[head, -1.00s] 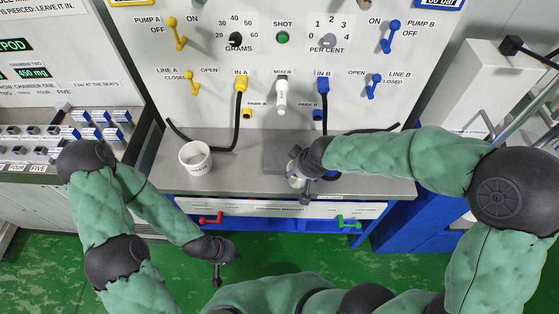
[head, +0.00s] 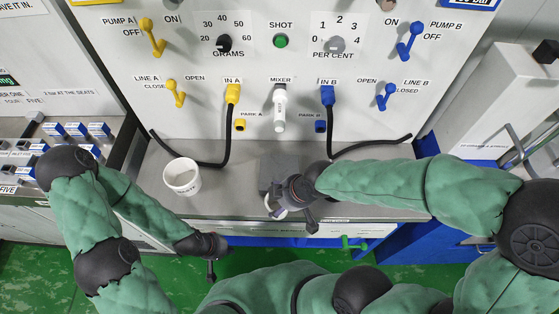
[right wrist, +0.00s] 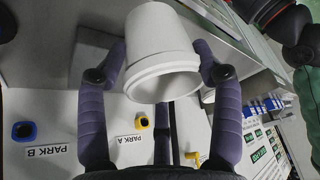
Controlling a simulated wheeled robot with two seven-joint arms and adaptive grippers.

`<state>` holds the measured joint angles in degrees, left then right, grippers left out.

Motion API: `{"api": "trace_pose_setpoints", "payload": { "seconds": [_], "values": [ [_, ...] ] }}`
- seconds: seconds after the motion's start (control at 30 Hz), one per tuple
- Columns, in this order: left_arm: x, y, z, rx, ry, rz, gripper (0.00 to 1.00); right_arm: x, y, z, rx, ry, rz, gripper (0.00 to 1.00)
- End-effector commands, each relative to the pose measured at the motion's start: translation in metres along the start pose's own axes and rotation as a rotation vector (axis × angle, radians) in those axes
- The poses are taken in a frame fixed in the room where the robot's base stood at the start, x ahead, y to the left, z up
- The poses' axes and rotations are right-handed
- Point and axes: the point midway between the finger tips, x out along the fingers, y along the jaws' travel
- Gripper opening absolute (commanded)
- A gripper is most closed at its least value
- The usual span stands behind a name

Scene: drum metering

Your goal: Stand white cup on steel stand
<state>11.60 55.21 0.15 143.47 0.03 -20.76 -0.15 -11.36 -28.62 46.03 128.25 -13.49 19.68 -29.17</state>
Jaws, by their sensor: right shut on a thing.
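My right gripper (head: 275,200) is shut on the white cup (head: 282,213), near the front edge of the bench. Its fingers and wrist hide most of the cup in the head view. The right wrist view shows the cup (right wrist: 158,50) between the two purple finger pads. The steel stand looks to be the grey plate (head: 268,166) on the bench below the mixer, partly hidden by my right gripper; a grey plate (right wrist: 90,48) also shows behind the cup in the right wrist view. My left gripper (head: 212,272) hangs in front of the bench; its jaw opening is unclear.
A second white cup with dark lettering (head: 182,177) stands on the bench left of the plate. The mixer nozzle (head: 279,108) projects from the panel above the plate. Black hoses (head: 228,135) run down to the bench top. The bench between cup and plate looks clear.

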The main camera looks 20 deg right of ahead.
Motion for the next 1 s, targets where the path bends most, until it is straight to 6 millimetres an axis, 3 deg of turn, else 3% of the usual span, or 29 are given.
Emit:
{"api": "trace_pose_setpoints", "payload": {
  "seconds": [0.2, 0.4, 0.67, 0.87, 1.0],
  "values": [
    [0.014, -0.005, -0.001, 0.000, 0.001, 0.000, 0.00, 0.012, 0.048, -0.018, 0.003, 0.000, 0.001, 0.33],
    [0.021, -0.008, -0.001, 0.000, 0.001, 0.000, 0.00, 0.018, 0.084, -0.033, 0.002, 0.000, 0.001, 0.33],
    [0.025, -0.009, -0.001, 0.000, 0.001, 0.000, 0.00, 0.020, 0.102, -0.041, 0.001, 0.000, 0.001, 0.33],
    [0.032, -0.011, -0.002, 0.000, 0.001, 0.000, 0.00, 0.027, 0.129, -0.051, 0.002, 0.000, 0.001, 0.33],
    [0.038, -0.014, -0.002, 0.000, 0.001, 0.000, 0.00, 0.039, 0.129, -0.046, 0.001, 0.000, 0.000, 0.33]
  ]
}}
